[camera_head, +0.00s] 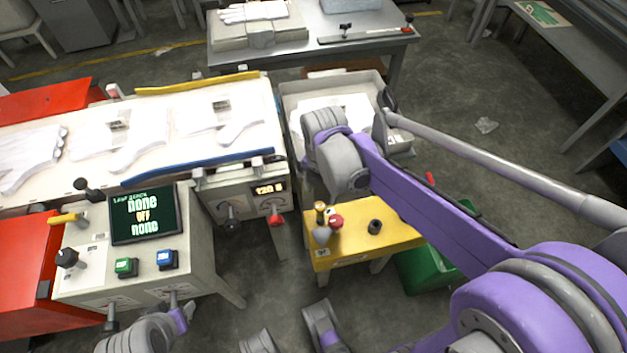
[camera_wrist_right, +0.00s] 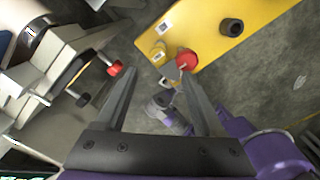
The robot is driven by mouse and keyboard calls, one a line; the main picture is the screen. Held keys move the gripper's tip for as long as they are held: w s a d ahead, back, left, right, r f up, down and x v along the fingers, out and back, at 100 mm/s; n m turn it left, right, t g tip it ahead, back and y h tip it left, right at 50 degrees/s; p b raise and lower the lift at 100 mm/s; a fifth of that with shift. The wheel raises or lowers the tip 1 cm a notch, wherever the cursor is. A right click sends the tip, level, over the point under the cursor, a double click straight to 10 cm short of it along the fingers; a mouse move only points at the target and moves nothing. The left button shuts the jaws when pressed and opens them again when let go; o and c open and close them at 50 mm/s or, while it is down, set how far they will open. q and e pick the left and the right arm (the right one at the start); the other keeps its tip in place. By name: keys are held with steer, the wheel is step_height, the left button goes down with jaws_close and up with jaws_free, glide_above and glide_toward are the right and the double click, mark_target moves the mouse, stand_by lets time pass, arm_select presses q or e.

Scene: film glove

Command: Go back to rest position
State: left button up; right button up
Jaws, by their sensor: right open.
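My right arm comes in from the right in the head view, with its wrist above the gap between the conveyor and the yellow stand (camera_head: 390,243). Its fingers cannot be made out there. In the right wrist view the right gripper (camera_wrist_right: 158,76) is open, with nothing between its fingers. Beyond them are a red knob (camera_wrist_right: 186,58), the yellow stand (camera_wrist_right: 215,35) and grey floor. The red knob also shows in the head view (camera_head: 335,220), on the stand's left side. My left gripper is not in view.
White gloves (camera_head: 135,150) lie on the conveyor (camera_head: 160,102) at the left. A control console (camera_head: 200,240) with a dark screen (camera_head: 146,214) stands in front. A pale open bin (camera_head: 300,88) is behind my wrist. A green bin (camera_head: 422,272) stands by the yellow stand.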

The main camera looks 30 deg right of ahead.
steer(key=shift+r, duration=0.1)
steer(key=shift+s+a+r+m, duration=0.2)
steer(key=shift+s+m, duration=0.15)
steer(key=shift+m, duration=0.35)
steer(key=s+a+f+m+t, duration=0.15)
steer(key=s+m, duration=0.45)
steer(key=m, duration=0.6)
steer(key=s+a+m+t, duration=0.1)
steer(key=s+m+t, duration=0.3)
steer(key=m, duration=0.7)
arm_select(q)
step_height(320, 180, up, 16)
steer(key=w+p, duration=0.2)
steer(key=p, duration=1.1)
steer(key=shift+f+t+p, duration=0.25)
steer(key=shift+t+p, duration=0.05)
steer(key=shift+p, duration=0.1)
arm_select(e)
step_height(320, 180, up, 16)
steer(key=w, duration=0.1)
steer(key=shift+a+f, duration=0.15)
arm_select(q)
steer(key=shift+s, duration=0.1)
arm_select(e)
steer(key=shift+s, duration=0.15)
